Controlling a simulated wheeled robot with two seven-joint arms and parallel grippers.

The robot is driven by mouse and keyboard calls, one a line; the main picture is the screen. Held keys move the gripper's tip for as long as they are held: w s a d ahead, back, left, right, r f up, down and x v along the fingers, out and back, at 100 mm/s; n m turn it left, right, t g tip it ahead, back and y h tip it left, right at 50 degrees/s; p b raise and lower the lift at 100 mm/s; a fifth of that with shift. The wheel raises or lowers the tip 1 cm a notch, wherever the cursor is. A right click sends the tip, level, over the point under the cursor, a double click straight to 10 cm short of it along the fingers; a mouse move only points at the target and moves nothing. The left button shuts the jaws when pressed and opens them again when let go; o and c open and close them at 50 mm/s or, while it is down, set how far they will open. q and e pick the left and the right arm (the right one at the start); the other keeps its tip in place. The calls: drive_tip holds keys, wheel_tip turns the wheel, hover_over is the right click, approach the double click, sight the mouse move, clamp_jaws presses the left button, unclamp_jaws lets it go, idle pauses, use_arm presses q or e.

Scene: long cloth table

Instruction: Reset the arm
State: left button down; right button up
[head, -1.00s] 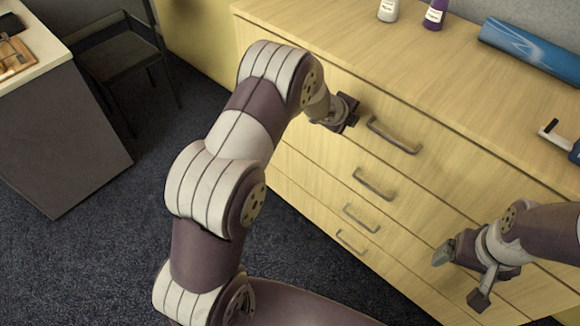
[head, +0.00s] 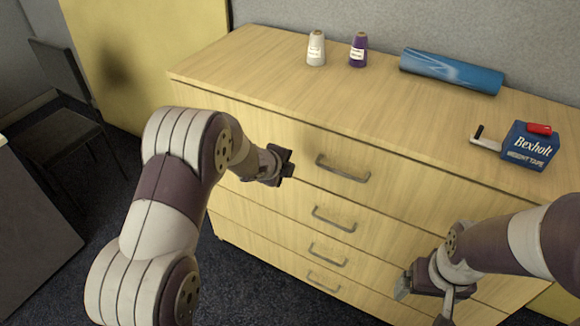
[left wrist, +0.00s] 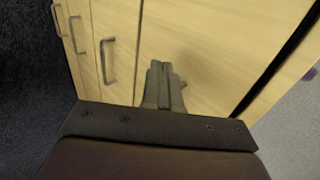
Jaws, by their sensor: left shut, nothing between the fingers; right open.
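My left arm comes in from the left in the head view. Its gripper (head: 284,163) is in front of the top drawer of the wooden chest, left of that drawer's handle (head: 343,168). In the left wrist view the left gripper (left wrist: 163,68) is shut with nothing between its fingers, and the handle (left wrist: 108,62) is to its left. My right gripper (head: 424,303) is low at the right, in front of the lower drawers. It is open and empty, partly cut off by the frame's bottom edge.
The drawer chest (head: 240,62) has several closed drawers. On top are a white thread cone (head: 316,49), a purple cone (head: 358,50), a blue roll (head: 452,71) and a blue tape dispenser (head: 529,147). A dark chair (head: 62,140) stands at the left.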

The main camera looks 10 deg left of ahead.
use_arm(q)
drive_tip(key=s+a+n+g+y+p, duration=0.1)
drive_tip(key=s+a+n+g+y, duration=0.15)
drive_tip(key=s+n, duration=0.3)
drive_tip(key=s+a+n+g+y, duration=0.1)
drive_tip(key=s+a+n, duration=0.3)
drive_tip(key=s, duration=0.2)
drive_tip(key=s+d+r+n+g+p, duration=0.1)
drive_tip(key=s+r+n+g, duration=0.1)
drive_tip(key=s+n, duration=0.4)
drive_tip(key=s+d+r+n+g+p, duration=0.1)
drive_tip(key=s+r+n, duration=0.4)
drive_tip(key=s, duration=0.8)
drive_tip(key=shift+n+g+p, duration=0.45)
drive_tip(key=shift+g+p, duration=0.05)
drive_tip(key=shift+g, duration=0.05)
